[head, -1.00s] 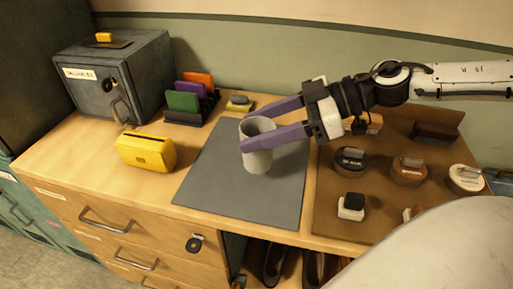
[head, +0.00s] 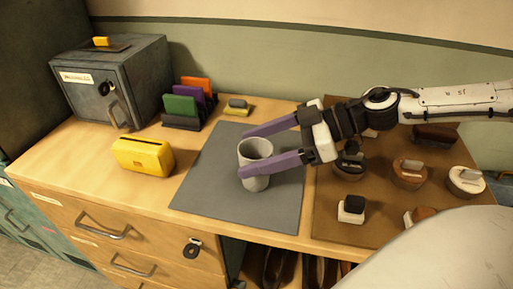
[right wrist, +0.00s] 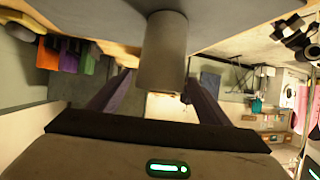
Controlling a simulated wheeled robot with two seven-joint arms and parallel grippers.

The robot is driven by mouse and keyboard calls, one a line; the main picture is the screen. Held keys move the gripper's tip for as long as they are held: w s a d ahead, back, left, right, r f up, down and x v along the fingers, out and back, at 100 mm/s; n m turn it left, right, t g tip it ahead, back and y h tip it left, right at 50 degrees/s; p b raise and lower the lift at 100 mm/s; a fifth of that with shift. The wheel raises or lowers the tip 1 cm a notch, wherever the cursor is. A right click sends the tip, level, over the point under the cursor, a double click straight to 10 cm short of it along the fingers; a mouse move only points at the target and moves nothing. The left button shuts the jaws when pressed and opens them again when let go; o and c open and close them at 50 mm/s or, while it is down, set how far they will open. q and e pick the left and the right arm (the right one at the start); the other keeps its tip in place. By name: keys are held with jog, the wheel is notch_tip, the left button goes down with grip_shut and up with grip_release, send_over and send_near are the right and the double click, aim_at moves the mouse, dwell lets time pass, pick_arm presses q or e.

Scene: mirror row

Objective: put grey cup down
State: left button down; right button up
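The grey cup (head: 254,172) stands upright on the grey mat (head: 220,200) on the wooden counter. In the right wrist view the cup (right wrist: 162,55) sits between the fingers, its base against the mat. My right gripper (head: 242,152) reaches in from the right with its purple fingers apart. One finger passes behind the cup and the other in front of its right side. The far finger shows a gap to the cup; whether the near finger touches it I cannot tell. My left gripper is not in view.
A yellow box (head: 143,157) stands left of the mat. Behind it are a grey safe (head: 140,85) and a rack of coloured cards (head: 180,106). A brown board (head: 330,215) with several stamp-like objects lies right of the mat. The mat's front left is clear.

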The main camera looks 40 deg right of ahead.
jog(key=shift+r, duration=0.2)
jog(key=b+v, duration=0.2)
jog(key=v, duration=1)
jog(key=shift+f, duration=0.15)
